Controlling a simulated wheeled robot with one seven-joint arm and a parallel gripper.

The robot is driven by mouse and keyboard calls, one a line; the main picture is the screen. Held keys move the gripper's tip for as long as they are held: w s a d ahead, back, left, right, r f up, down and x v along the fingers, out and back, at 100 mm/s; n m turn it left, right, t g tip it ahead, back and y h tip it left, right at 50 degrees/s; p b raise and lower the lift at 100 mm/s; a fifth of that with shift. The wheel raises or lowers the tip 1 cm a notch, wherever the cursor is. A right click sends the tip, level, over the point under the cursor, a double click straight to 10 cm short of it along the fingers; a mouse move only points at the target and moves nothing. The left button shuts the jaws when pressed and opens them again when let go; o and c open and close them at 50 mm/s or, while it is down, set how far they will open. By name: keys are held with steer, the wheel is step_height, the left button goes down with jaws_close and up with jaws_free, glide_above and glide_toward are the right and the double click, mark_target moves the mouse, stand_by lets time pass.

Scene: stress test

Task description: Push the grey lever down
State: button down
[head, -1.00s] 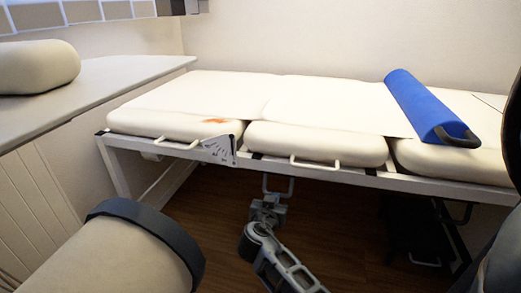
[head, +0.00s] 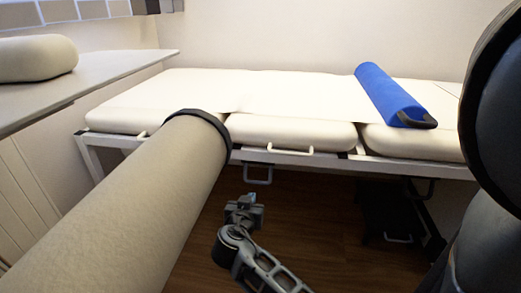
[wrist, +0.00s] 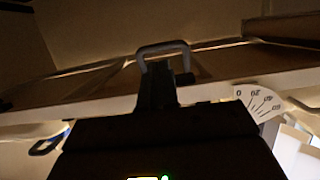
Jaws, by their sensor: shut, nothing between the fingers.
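The grey lever (head: 258,180) is a U-shaped handle hanging under the front edge of the cream couch (head: 290,136), near its middle. My gripper (head: 248,197) is shut and empty, just below and slightly left of the lever in the head view, with a small gap between them there. In the wrist view the lever (wrist: 163,47) shows as a grey loop beyond the tips of my dark shut fingers (wrist: 157,70). The fingers hide its lower part, so I cannot tell there whether they touch it.
A white angle scale (wrist: 258,102) is on the couch frame in the wrist view; it is hidden in the head view. A blue bolster (head: 390,95) lies on the couch. A white side rail (head: 290,150) runs along the cushion. Wooden floor (head: 310,220) is open below.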

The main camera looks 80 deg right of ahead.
steer(key=p+v, duration=0.1)
steer(key=v, duration=0.5)
steer(key=shift+a+f, duration=0.25)
steer(key=shift+a, duration=0.05)
steer(key=s+a+f+n+t+y, duration=0.25)
steer(key=a+f+n+t, duration=0.2)
steer(key=a, duration=0.35)
steer(key=s+a+r+n+t+y, duration=0.25)
steer(key=s+a+n+y, duration=0.2)
steer(key=a, duration=0.45)
steer(key=s+a+r+n+t+y, duration=0.2)
steer(key=s+a+n+t+y, duration=0.3)
steer(key=a, duration=0.4)
steer(key=s+a+r+n+t+y, duration=0.1)
steer(key=s+r+n, duration=0.1)
steer(key=r, duration=0.4)
steer(key=s+a+r+n+t+y, duration=0.1)
steer(key=s+a+r+y, duration=0.15)
steer(key=r, duration=0.35)
step_height(320, 180, up, 24)
steer(key=p, duration=2.4)
steer(key=shift+d+f+h, duration=0.15)
steer(key=shift+d+h, duration=0.15)
steer(key=shift+h, duration=0.05)
